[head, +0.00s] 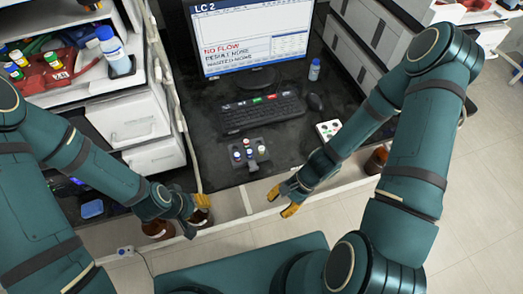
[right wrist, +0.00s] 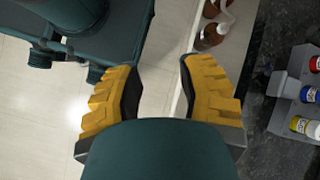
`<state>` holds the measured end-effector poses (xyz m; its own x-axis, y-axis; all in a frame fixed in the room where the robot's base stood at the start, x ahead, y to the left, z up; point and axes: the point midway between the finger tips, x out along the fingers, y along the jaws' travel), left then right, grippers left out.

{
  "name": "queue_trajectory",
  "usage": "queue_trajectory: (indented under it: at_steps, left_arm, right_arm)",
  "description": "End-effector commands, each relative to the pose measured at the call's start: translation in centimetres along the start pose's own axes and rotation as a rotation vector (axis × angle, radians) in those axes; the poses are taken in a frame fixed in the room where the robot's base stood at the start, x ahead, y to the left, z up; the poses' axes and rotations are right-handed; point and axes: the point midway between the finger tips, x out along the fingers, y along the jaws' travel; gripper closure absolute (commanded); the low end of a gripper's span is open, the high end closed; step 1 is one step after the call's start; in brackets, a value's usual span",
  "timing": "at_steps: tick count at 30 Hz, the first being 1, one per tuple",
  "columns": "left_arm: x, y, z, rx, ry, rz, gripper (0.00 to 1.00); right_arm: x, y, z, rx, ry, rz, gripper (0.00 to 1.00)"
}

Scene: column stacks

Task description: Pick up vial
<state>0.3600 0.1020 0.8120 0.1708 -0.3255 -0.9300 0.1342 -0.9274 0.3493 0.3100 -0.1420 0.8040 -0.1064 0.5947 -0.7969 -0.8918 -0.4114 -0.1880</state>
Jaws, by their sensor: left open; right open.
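A small grey rack (head: 255,163) stands on the dark bench in front of the keyboard and holds a few small capped vials (head: 237,156). In the right wrist view, vials with red, blue and yellow labels (right wrist: 310,94) stand in the rack at the right edge, partly cut off. My right gripper (head: 283,203) is open and empty, in front of the bench edge, to the right of and nearer than the rack. Its spread yellow fingers (right wrist: 162,65) also show in the right wrist view. My left gripper (head: 202,208) is open beside brown bottles, partly hiding one.
Brown bottles (head: 157,228) stand in a pale trough along the bench front; another (head: 376,160) is at right. A keyboard (head: 262,112), mouse (head: 315,101), monitor (head: 252,35), small bottle (head: 314,69) and white tray (head: 328,130) are on the bench. Bare bench surrounds the rack.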

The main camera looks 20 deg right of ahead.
Motion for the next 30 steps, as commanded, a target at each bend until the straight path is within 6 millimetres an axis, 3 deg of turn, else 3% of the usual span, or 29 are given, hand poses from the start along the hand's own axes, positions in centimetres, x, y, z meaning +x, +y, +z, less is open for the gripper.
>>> queue_trajectory:
  at_steps: [5, 9, 16, 20, 30]
  left_arm:
    - [-0.3, 0.1, -0.1, -0.001, 0.003, 0.000, 0.53]
    - [-0.5, 0.2, -0.2, -0.002, 0.005, -0.001, 0.53]
    - [-0.6, 0.2, -0.3, -0.002, 0.006, -0.001, 0.53]
    - [-0.5, 0.2, -0.3, -0.002, 0.006, -0.001, 0.53]
    - [0.1, -0.1, 0.0, 0.000, -0.001, 0.000, 0.53]
  right_arm:
    - [-2.9, -2.5, -1.0, 0.416, -0.203, -0.277, 0.62]
    - [-6.4, -4.9, -3.7, 0.662, -0.310, -0.535, 0.62]
    - [-10.6, -6.2, -7.6, 0.853, -0.370, -0.805, 0.62]
    - [-10.6, -6.9, -8.2, 0.873, -0.376, -0.838, 0.62]
    - [-6.6, -11.5, -8.3, 0.872, -0.376, -0.833, 0.62]
